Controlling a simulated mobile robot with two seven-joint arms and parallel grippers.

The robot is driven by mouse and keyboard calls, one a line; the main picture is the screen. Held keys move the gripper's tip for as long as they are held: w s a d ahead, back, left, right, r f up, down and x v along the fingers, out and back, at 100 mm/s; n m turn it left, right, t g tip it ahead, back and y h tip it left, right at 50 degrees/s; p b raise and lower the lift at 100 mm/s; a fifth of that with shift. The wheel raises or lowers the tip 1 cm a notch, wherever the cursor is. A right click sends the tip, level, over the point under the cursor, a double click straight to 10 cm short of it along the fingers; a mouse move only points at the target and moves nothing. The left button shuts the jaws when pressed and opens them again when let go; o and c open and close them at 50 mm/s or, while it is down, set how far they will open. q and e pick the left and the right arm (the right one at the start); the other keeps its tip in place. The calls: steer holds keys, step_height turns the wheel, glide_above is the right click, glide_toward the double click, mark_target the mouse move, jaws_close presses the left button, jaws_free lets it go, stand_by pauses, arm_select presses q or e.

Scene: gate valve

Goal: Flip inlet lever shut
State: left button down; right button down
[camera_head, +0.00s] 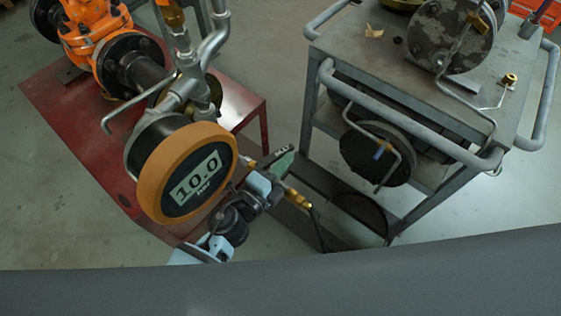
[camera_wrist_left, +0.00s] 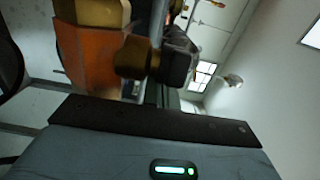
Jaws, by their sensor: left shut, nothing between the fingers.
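The orange gate valve (camera_head: 95,30) with its dark flange stands on the red bench at upper left. My left gripper (camera_head: 277,160) is at the gauge's right side, shut and empty. In the left wrist view a brass fitting (camera_wrist_left: 100,12) and an orange surface (camera_wrist_left: 90,60) are close in front of the gripper. My right gripper is out of view.
A brass fitting (camera_head: 298,198) with a dark hose is beside my left gripper.

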arm_select(q)
steer(key=shift+a, duration=0.1)
steer(key=v, duration=0.7)
steer(key=shift+s+a, duration=0.2)
steer(key=shift+s, duration=0.1)
